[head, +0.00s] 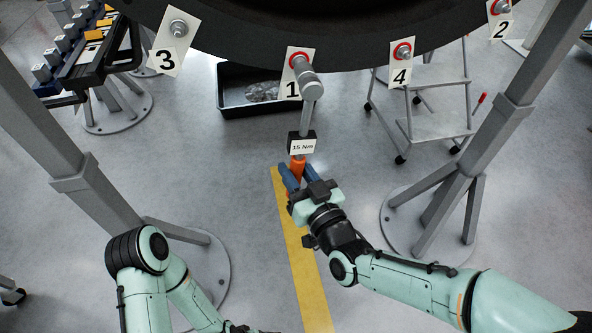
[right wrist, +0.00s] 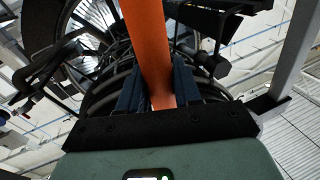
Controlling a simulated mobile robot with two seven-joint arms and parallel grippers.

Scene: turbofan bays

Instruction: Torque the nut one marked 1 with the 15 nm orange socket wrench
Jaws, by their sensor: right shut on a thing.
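The orange socket wrench (head: 306,125) has a grey shaft and a black block labelled 15 Nm. My right gripper (head: 297,176) is shut on its orange handle, which also shows between the fingers in the right wrist view (right wrist: 150,50). The wrench points up the picture, with its socket head (head: 307,78) at the nut by the plate marked 1 (head: 292,87). A red ring shows around that nut; the socket hides the nut, so I cannot tell how fully it is seated. My left arm is low at the left; its gripper is not in view.
Plates marked 3 (head: 167,62), 4 (head: 400,75) and 2 (head: 498,22) sit along the dark engine rim. Grey stand posts (head: 480,125) rise on both sides. A black bin (head: 235,108) and a step ladder (head: 435,125) stand on the floor behind. A tool rack (head: 90,55) is at upper left.

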